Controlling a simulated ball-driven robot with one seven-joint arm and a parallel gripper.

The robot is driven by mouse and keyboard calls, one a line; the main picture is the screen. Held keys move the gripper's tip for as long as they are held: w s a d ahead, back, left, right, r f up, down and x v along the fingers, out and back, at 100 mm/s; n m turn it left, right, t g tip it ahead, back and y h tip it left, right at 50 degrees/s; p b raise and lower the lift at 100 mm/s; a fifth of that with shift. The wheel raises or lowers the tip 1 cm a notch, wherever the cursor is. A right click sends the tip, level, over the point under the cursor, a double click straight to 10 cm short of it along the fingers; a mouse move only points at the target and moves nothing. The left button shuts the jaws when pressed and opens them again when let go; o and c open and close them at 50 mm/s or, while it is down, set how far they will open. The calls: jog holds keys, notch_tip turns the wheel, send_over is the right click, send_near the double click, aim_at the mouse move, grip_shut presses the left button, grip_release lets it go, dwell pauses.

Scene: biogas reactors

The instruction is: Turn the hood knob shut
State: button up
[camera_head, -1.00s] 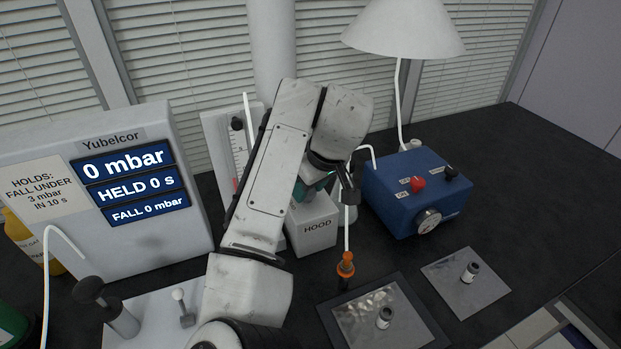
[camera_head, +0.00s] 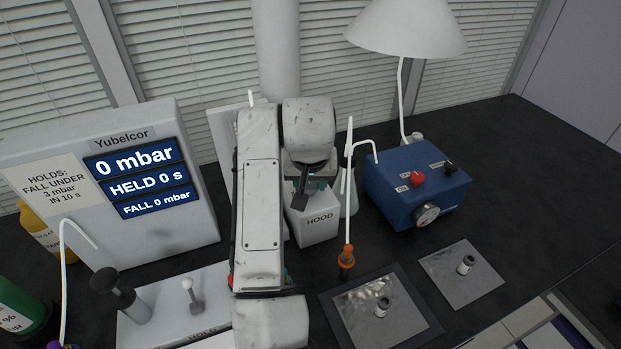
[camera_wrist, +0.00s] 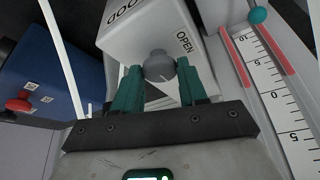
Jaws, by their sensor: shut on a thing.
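The white hood block (camera_head: 318,227), labelled HOOD, stands behind the orange-tipped tube. In the wrist view the block (camera_wrist: 122,42) carries the word OPEN beside a round grey knob (camera_wrist: 159,68) with a thin pale line on its face. My gripper (camera_wrist: 160,80) has its two green fingers on either side of the knob and is shut on it. In the head view my gripper (camera_head: 308,190) is over the top of the hood block, and my wrist hides the knob and most of the fingers.
A gauge box (camera_head: 135,190) reads 0 mbar, HELD 0 s, FALL 0 mbar. A blue box (camera_head: 415,185) with a red knob stands right of the hood. A scale (camera_wrist: 285,100) and white tubes are close to my gripper. Metal plates (camera_head: 462,274) lie in front.

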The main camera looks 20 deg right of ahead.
dwell(0.5)
jog(key=o, duration=1)
jog(key=shift+o, duration=0.2)
jog(key=v, duration=1)
jog(key=shift+r+b, duration=0.35)
jog(key=shift+b, duration=0.1)
jog(key=shift+s+a, duration=0.1)
